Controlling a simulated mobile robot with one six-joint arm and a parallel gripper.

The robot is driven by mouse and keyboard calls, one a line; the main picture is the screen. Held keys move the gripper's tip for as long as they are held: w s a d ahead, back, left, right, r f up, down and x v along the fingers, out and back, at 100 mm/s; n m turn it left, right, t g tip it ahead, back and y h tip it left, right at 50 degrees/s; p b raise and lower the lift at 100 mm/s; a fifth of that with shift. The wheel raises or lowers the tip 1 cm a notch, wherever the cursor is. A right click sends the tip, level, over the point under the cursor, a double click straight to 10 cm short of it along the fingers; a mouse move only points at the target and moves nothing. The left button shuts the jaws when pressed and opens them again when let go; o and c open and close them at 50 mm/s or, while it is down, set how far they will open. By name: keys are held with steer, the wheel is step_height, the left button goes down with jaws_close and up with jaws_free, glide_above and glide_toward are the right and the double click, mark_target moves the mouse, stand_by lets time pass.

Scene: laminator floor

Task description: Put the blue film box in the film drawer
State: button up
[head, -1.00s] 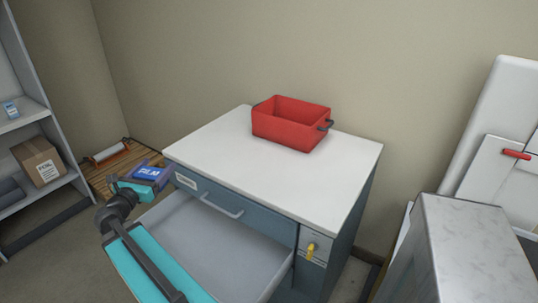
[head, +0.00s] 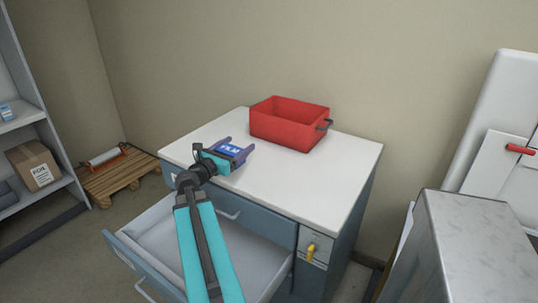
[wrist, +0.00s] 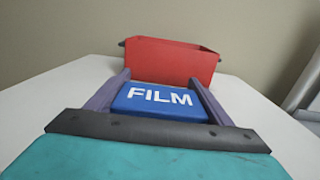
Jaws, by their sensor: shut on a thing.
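The blue film box (head: 230,149) is between the two fingers of my gripper (head: 239,152), which is shut on it. In the wrist view the box (wrist: 155,101) shows its white "FILM" label between the purple-grey fingers (wrist: 160,92). In the head view the gripper and box appear over the white top of the desk cabinet (head: 290,185); the exact height above it is hard to tell. The film drawer (head: 235,255) is pulled open below, in front of the cabinet, and its visible inside looks empty. My arm hides part of the drawer.
A red bin (head: 289,123) stands on the cabinet top, just beyond the gripper; it also shows in the wrist view (wrist: 172,62). A yellow-handled lock (head: 311,252) is on the cabinet front. A shelf with a carton (head: 35,166) is at left, a pallet (head: 117,172) behind, a marble-topped block (head: 475,230) at right.

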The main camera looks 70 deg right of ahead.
steer(key=shift+s+d+g, duration=0.15)
steer(key=shift+s+d, duration=0.2)
steer(key=shift+s, duration=0.25)
steer(key=shift+s+d+g, duration=0.15)
steer(key=shift+s+d, duration=0.15)
steer(key=shift+s, duration=0.3)
steer(key=shift+d, duration=0.15)
steer(key=shift+w+d+f+p, duration=0.3)
steer(key=shift+w+d, duration=0.45)
steer(key=shift+d, duration=1.75)
steer(key=shift+w+d+f+p, duration=0.25)
steer(key=shift+w+d, duration=0.5)
steer(key=shift+d, duration=1.8)
steer(key=shift+w+d+f+p, duration=0.25)
steer(key=shift+w+d, duration=0.5)
steer(key=shift+d, duration=1.75)
steer(key=shift+f+p, duration=0.3)
steer(key=shift+f, duration=1.35)
steer(key=shift+f, duration=0.2)
steer(key=o, duration=1.2)
steer(key=shift+r, duration=0.1)
